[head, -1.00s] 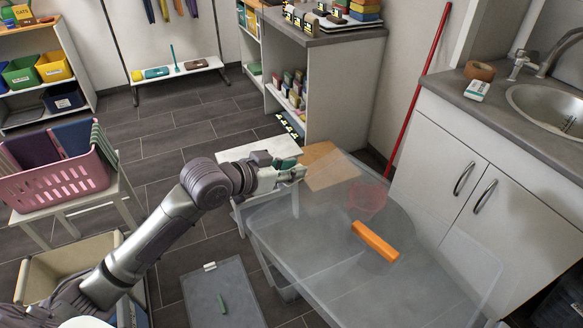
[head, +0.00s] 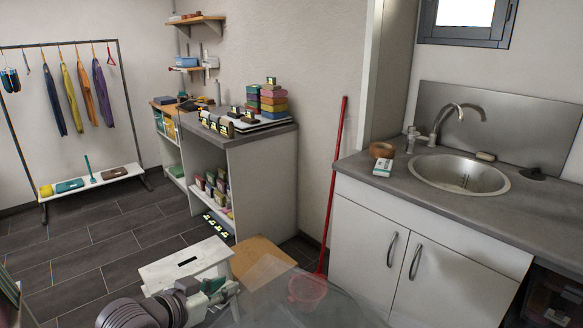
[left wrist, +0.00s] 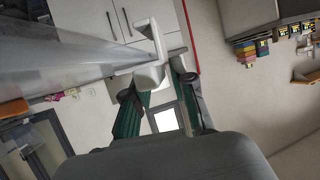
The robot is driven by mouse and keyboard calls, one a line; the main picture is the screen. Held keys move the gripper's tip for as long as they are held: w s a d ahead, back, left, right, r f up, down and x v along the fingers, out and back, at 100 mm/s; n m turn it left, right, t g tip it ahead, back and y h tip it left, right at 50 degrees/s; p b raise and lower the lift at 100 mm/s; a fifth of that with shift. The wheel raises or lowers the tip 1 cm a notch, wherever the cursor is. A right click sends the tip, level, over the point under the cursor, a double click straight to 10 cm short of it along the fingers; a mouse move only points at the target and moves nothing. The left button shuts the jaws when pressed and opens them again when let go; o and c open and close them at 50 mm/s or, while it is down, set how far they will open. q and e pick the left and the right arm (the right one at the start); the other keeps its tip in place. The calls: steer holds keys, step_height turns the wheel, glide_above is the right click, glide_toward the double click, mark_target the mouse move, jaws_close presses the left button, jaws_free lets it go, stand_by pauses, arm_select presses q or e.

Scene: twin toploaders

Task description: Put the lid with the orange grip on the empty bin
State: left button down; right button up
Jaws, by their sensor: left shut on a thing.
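A large clear lid (head: 335,300) shows in part along the bottom of the head view. In the left wrist view the translucent lid (left wrist: 80,55) runs in from the left, close to the fingers. An orange piece (left wrist: 14,110), which looks like its grip, shows at the left edge there. My left gripper (head: 217,290) is beside the lid's left end in the head view. In the left wrist view my left gripper (left wrist: 155,88) is shut on a pale tab that appears to belong to the lid. The empty bin is out of view. My right gripper is out of view.
A white stool (head: 187,267) and a wooden-topped piece (head: 258,262) stand behind the left gripper. The sink counter (head: 350,168) is at right. Open floor lies at left.

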mark_target(233, 304)
arm_select(q)
steer(key=s, duration=0.1)
steer(key=s+d+n+y, duration=0.1)
steer(key=s, duration=0.1)
steer(key=s+f+n+t+y, duration=0.1)
steer(key=shift+s+d, duration=0.3)
steer(key=shift+d, duration=0.05)
steer(key=s+n+y, duration=0.1)
steer(key=s+a+n+y, duration=0.1)
steer(key=s, duration=0.1)
steer(key=s+a+n+y, duration=0.1)
steer(key=shift+s+a+r+t, duration=0.15)
steer(key=shift+a+r+t, duration=0.15)
steer(key=shift+r, duration=0.1)
steer(key=shift+s+a+r+n+y, duration=0.15)
steer(key=shift+s+a+n+y, duration=0.2)
steer(key=shift+y, duration=0.25)
steer(key=shift+d, duration=0.1)
steer(key=shift+w, duration=0.1)
